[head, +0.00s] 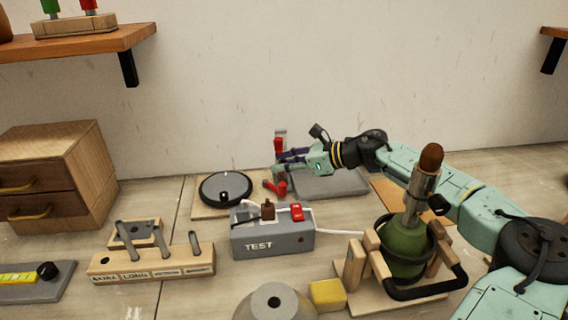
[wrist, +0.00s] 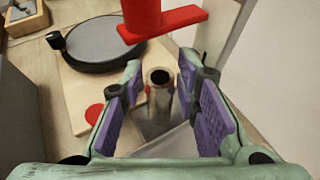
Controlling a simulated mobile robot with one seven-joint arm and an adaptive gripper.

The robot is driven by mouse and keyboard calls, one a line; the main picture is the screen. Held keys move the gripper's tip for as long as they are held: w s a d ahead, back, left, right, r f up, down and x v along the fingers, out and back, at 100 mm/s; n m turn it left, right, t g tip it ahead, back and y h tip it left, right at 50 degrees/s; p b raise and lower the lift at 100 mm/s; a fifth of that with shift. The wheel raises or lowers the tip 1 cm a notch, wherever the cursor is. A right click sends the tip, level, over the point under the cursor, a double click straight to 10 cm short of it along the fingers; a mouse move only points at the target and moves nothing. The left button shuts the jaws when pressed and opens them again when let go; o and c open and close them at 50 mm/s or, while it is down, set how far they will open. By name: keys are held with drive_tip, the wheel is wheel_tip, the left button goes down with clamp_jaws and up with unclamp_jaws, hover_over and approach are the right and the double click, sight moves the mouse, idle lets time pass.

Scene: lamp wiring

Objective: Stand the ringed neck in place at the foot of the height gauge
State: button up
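My gripper (wrist: 167,98) has its purple pads spread apart. A metal tube-like neck (wrist: 159,95) with a dark open top stands between them, with a gap on each side. Red shows at the neck's edges, but I cannot tell whether it is its ring. The height gauge's red arm (wrist: 165,22) is just beyond the neck and above it in the wrist view; its foot is hidden there.
A round black-rimmed turntable (head: 225,188) is left of the gripper. The grey TEST box (head: 270,236) stands in front. A green bottle-shaped lamp body (head: 405,247) sits in a wooden cradle at right. A rack of tools (head: 150,262) and a drawer cabinet (head: 58,168) are at left.

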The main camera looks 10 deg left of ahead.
drive_tip(key=shift+r, duration=0.2)
drive_tip(key=shift+d, duration=0.4)
drive_tip(key=b+v, duration=0.3)
drive_tip(key=v, duration=0.8)
